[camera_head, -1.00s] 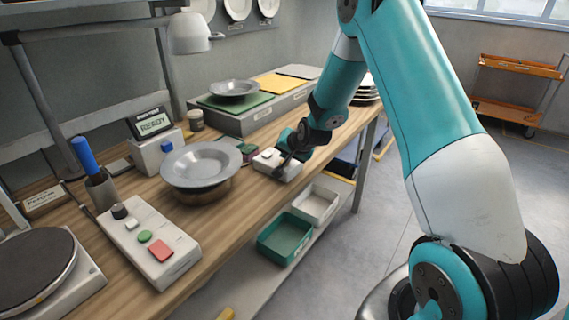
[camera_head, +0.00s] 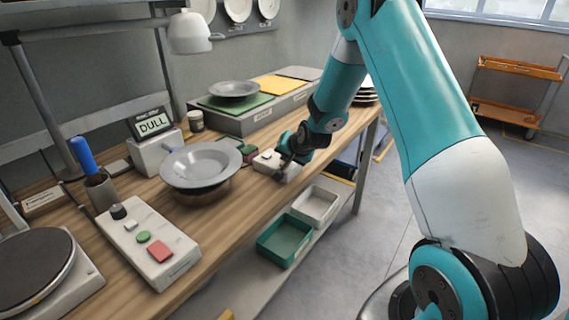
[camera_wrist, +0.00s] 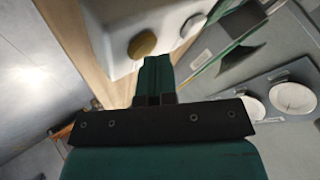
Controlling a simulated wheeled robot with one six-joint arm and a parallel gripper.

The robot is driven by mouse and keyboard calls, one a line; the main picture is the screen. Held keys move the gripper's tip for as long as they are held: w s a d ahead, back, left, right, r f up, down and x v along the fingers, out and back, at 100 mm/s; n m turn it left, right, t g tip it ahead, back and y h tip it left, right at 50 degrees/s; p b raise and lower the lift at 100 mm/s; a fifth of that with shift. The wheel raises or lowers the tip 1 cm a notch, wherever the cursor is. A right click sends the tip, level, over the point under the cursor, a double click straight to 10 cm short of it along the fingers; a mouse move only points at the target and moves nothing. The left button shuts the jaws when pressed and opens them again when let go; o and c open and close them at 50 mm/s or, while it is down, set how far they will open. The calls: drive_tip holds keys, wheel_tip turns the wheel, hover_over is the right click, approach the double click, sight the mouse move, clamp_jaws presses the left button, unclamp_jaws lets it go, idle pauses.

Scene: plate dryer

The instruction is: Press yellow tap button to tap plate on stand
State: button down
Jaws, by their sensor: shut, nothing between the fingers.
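A grey plate (camera_head: 202,163) rests on a round brown stand (camera_head: 205,195) on the bench. A small white button box (camera_head: 287,172) stands to its right, at the bench's front edge. In the wrist view the box (camera_wrist: 112,30) carries a dull yellow round button (camera_wrist: 142,43) and a pale one (camera_wrist: 193,25). My gripper (camera_head: 279,172) is at the box; its shut, empty fingers (camera_wrist: 155,62) show just below the yellow button in the wrist view. I cannot tell whether they touch it. A display (camera_head: 152,123) behind the plate reads "DULL".
A white control box (camera_head: 140,238) with green and red buttons sits front left, near a dark round turntable (camera_head: 35,265). A cup with a blue-handled tool (camera_head: 85,155) stands behind. Green and white bins (camera_head: 285,240) sit below the bench edge.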

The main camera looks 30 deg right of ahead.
idle(0.4)
drive_tip(key=shift+r+p, duration=0.6)
drive_tip(key=shift+r, duration=0.2)
drive_tip(key=shift+r+p, duration=1.65)
drive_tip(key=shift+r, duration=0.85)
